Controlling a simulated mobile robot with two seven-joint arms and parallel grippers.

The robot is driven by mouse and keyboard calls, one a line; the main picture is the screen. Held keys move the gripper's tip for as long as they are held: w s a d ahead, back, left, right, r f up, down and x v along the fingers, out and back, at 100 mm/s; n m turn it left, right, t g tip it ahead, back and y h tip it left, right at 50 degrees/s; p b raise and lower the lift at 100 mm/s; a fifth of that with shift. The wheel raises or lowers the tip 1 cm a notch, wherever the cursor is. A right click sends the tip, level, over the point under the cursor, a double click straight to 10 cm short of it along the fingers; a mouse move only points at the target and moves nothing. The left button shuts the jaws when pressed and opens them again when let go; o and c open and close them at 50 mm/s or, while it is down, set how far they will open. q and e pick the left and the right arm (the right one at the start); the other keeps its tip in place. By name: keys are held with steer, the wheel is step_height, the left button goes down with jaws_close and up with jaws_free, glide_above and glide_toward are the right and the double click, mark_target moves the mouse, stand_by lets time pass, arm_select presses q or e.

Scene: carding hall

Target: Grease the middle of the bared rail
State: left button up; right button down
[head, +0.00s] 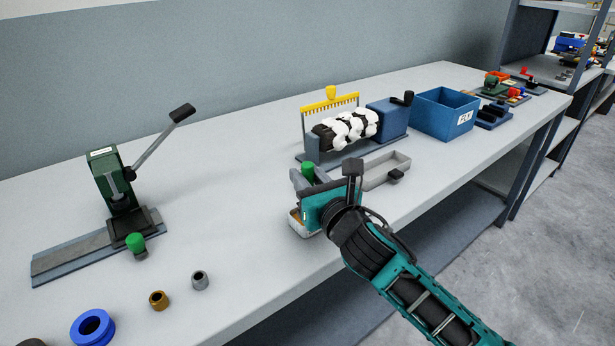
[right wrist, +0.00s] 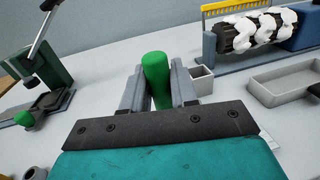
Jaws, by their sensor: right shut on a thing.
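My right gripper (head: 308,187) is shut on a green-handled tool (head: 308,170); in the right wrist view the green handle (right wrist: 157,75) stands upright between the two grey fingers. The tool's lower end is hidden. A small pale dish (head: 296,228) with something brownish shows partly below the gripper; I cannot tell whether the tool touches it. A long flat grey rail-like strip (head: 65,258) lies at the left of the bench, beneath a dark green lever press (head: 112,185). A second green knob on a small grey block (head: 136,243) stands by the strip's front edge. My left gripper is out of view.
A roller machine (head: 345,130) with white fluff and a yellow comb stands behind the gripper. A grey tray (head: 385,172) and blue bin (head: 443,113) are to the right. A blue ring (head: 92,328) and small bushings (head: 159,300) lie front left. The bench's middle left is clear.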

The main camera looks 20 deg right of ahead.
mark_target(308, 163)
steer(key=shift+f, duration=0.45)
stand_by(0.7)
step_height(308, 163, up, 3)
steer(key=p, duration=0.2)
steer(key=shift+f+p, duration=0.1)
steer(key=shift+p, duration=0.3)
step_height(308, 163, up, 2)
steer(key=shift+r+p, duration=0.15)
steer(key=shift+p, duration=1.1)
steer(key=shift+r+p, duration=0.8)
steer(key=shift+r, duration=0.25)
steer(key=shift+f, duration=0.1)
